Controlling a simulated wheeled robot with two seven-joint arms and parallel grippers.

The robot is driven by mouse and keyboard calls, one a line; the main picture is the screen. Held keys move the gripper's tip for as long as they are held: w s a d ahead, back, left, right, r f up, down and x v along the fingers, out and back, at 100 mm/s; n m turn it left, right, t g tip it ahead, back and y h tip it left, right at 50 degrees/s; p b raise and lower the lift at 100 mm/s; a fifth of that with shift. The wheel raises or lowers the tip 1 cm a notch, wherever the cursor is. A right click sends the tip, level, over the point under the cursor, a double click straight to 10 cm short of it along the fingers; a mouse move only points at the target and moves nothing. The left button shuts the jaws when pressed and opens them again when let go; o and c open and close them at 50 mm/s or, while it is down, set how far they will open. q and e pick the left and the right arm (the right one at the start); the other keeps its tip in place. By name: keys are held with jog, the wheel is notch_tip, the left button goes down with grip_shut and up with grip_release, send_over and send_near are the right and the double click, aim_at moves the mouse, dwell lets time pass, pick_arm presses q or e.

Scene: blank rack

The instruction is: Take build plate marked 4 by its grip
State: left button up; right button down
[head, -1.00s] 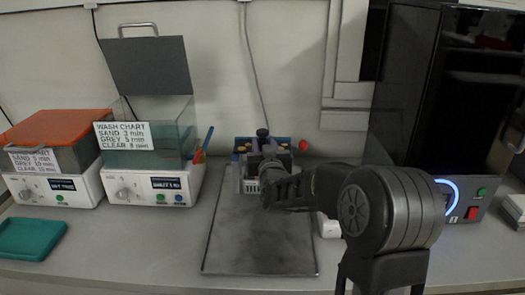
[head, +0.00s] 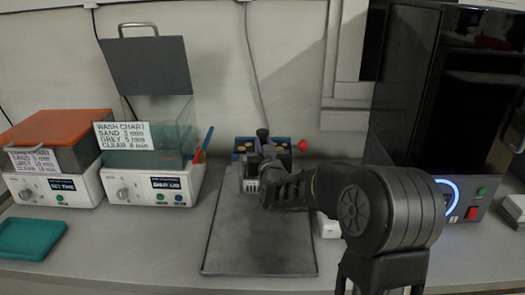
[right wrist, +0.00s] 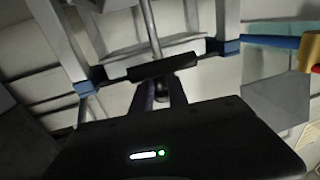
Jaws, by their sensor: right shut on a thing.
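My right gripper (head: 264,168) is in front of the blue rack (head: 285,147) at the back of the bench. It is shut on a dark grip, which shows as a black bar (right wrist: 165,67) across the jaws in the right wrist view. A pale plate edge (right wrist: 150,52) lies just beyond that bar. My gripper and wrist hide much of the rack and the held build plate in the head view. No number 4 can be read on it. My left gripper is not in view.
A bare grey mat (head: 258,240) lies in front of the rack. Two wash units (head: 155,187) (head: 50,190) and a teal tray (head: 30,238) stand left. A black cabinet (head: 415,95) stands right, behind my arm. A red knob (head: 302,145) is at the rack's right end.

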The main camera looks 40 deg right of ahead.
jog(key=shift+r, duration=0.15)
dwell(0.5)
notch_tip(320, 180, up, 10)
jog(key=p, duration=0.2)
dwell(0.4)
